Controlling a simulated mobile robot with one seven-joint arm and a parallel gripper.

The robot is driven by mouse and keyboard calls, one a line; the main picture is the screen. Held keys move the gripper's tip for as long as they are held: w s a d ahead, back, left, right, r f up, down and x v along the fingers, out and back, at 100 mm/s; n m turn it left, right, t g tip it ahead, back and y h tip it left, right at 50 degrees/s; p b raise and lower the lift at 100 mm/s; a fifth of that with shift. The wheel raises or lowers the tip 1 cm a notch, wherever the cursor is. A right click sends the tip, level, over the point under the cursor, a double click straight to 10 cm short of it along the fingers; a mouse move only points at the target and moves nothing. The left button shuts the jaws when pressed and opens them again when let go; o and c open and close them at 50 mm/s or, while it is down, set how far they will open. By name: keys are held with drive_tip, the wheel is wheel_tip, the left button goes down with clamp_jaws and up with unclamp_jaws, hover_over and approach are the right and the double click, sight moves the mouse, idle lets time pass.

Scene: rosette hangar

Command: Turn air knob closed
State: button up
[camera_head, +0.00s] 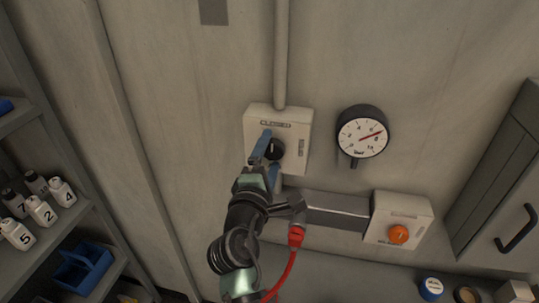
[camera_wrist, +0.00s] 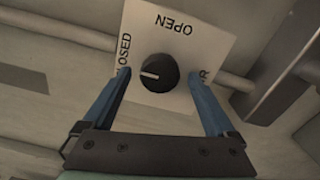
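The air knob is a round black knob (camera_wrist: 158,73) with a white pointer line, on a square white panel. In the wrist view its pointer faces left, toward the side marked CLOSED; OPEN is printed along the top. The knob also shows in the head view (camera_head: 275,149) on the white box (camera_head: 290,122). My gripper (camera_wrist: 158,74) is open, its two blue fingers either side of the knob in the picture, with gaps on both sides. In the head view my gripper (camera_head: 268,162) is in front of the box and covers its lower left part.
Below right is a white box with an orange knob (camera_head: 398,235). A red plug and cable (camera_head: 295,237) hang beside my arm. Shelves with numbered bottles (camera_head: 41,211) stand left.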

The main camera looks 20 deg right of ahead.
drive_tip(key=shift+s, duration=0.1)
drive_tip(key=b+v, duration=0.4)
drive_tip(key=v, duration=0.8)
drive_tip(key=shift+s+a, duration=0.25)
drive_tip(key=shift+s, duration=0.05)
